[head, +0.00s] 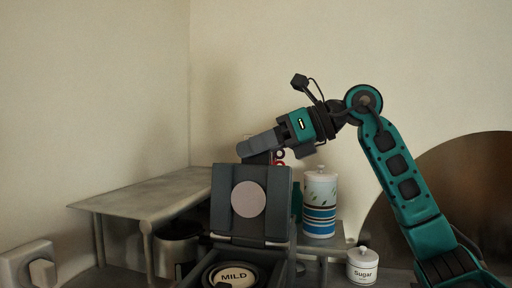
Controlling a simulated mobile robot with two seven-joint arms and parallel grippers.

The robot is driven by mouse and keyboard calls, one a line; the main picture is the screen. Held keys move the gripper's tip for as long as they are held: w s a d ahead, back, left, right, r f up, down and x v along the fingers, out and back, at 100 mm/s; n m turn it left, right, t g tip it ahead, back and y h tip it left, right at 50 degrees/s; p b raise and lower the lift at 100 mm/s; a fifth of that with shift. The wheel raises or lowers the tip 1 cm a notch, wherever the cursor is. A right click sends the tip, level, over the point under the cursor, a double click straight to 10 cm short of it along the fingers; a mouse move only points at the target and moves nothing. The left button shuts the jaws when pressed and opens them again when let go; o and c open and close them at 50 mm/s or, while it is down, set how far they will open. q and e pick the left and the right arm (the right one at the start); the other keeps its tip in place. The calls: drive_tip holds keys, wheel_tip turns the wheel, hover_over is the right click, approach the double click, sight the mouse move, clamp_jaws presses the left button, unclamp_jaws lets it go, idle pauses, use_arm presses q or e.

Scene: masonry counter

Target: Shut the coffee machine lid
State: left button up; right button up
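The coffee machine (286,268) stands at the bottom centre, partly cut off by the lower edge. Its dark grey lid (228,204) stands raised, with a pale round disc on the side facing me. A round pod marked "MILD" (235,275) sits in the opening below the lid. My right gripper (247,152) is at the lid's top edge, with its fingers pointing left. The lower part of the gripper is partly hidden by the lid. I cannot tell whether it touches the lid or how far apart its fingers are. My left gripper is not in view.
A grey raised shelf (140,190) stands left, behind the machine. A striped canister (319,205) stands close right of the lid, and a white sugar jar (362,266) is further right. A round brown panel (455,180) leans at the far right. A wall socket (28,265) is lower left.

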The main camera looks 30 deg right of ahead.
clamp_jaws()
idle(0.3)
idle(0.4)
